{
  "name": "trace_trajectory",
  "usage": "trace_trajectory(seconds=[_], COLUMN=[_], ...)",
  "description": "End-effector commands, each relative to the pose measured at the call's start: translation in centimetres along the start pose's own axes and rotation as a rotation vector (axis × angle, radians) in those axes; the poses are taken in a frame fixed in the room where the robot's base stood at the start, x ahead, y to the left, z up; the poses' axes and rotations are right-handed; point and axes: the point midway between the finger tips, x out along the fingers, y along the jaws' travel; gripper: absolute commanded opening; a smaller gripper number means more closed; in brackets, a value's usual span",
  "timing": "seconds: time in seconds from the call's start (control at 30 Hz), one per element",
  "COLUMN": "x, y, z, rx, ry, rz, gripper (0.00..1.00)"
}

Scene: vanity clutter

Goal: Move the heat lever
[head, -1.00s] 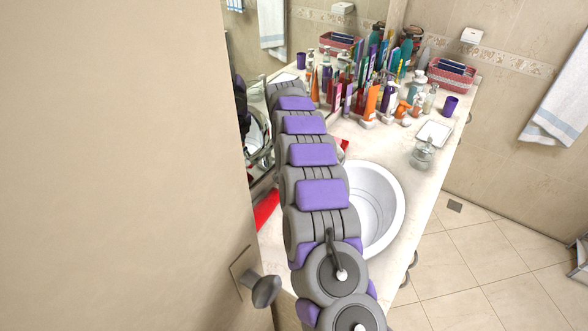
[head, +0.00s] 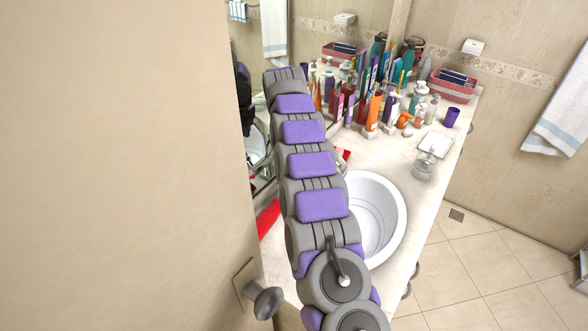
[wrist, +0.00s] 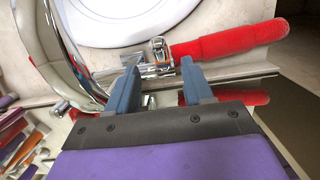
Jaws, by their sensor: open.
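A red lever (wrist: 235,42) with a chrome joint (wrist: 158,50) lies at the top of the wrist view, beside the white sink. In the head view a red lever (head: 267,216) shows left of my arm, and another red part (head: 343,156) shows right of it. I cannot tell which is the heat lever. A curved chrome spout (wrist: 62,50) stands at left in the wrist view. My gripper (wrist: 159,72) is open and empty, its blue fingertips just short of the chrome joint and left of the red lever. The arm hides the gripper in the head view.
The white sink (head: 375,215) is set in the pale counter (head: 385,155). Crowded bottles and tubes (head: 375,100) stand at the back, with a soap dispenser (head: 424,165) near the right edge. A mirror runs along the left side. A door handle (head: 265,300) is at lower left.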

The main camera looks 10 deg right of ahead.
Motion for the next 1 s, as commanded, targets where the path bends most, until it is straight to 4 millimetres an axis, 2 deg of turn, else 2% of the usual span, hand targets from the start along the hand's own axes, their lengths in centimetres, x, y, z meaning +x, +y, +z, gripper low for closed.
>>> trace_trajectory(seconds=[0.2,0.5,0.7,1.0], x=[-4.3,-7.2,-8.7,-9.4], y=[0.1,0.0,-0.1,-0.1], z=[0.1,0.1,-0.1,-0.1], rx=[0.001,0.0,-0.002,-0.001], ry=[0.001,-0.002,-0.002,-0.001], rz=[0.002,-0.001,-0.001,-0.001], gripper=[0.51,0.51,0.51,0.51])
